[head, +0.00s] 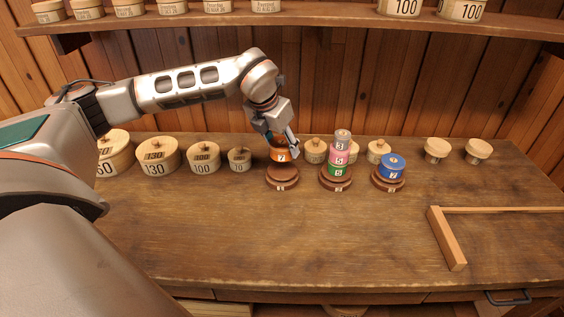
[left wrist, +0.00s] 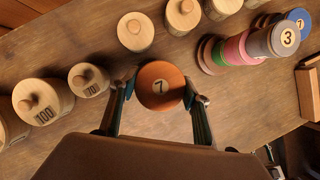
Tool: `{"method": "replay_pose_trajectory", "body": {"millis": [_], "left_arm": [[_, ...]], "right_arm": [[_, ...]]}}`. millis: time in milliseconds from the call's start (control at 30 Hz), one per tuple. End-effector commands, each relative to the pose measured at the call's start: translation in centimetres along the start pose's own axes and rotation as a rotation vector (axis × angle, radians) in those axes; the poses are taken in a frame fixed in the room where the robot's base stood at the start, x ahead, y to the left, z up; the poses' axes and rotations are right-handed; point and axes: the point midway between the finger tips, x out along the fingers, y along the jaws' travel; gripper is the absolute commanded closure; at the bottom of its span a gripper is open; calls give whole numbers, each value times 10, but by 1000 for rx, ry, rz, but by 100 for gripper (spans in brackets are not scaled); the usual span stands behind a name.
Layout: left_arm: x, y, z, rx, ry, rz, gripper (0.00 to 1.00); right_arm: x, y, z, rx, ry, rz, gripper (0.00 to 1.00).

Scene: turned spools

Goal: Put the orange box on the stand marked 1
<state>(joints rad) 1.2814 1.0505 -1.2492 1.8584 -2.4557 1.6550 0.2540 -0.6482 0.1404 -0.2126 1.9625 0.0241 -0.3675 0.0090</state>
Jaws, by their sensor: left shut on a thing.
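The label on that stand's front is too small to read surely. My right gripper is not in view.
The middle stand (head: 335,183) bears a stack of green, pink and grey pieces. The right stand (head: 388,184) bears a blue piece (head: 392,168). Lidded wooden pots (head: 204,160) line the back. A wooden frame (head: 447,240) lies at right. The front of the table is clear.

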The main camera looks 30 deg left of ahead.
Motion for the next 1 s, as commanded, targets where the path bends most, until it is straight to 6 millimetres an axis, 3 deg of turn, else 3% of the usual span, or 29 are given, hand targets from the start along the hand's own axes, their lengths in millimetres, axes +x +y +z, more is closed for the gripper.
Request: {"method": "replay_pose_trajectory", "body": {"millis": [500,833,867,900,1000], "left_arm": [[49,0,-20,1,0,0,75],[52,0,-22,1,0,-1,75],[52,0,-22,1,0,-1,51],[52,0,-22,1,0,-1,40],[52,0,-22,1,0,-1,36]], "right_arm": [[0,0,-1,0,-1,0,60],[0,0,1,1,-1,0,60],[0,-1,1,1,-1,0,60],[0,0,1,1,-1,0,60],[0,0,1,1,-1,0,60]]}}
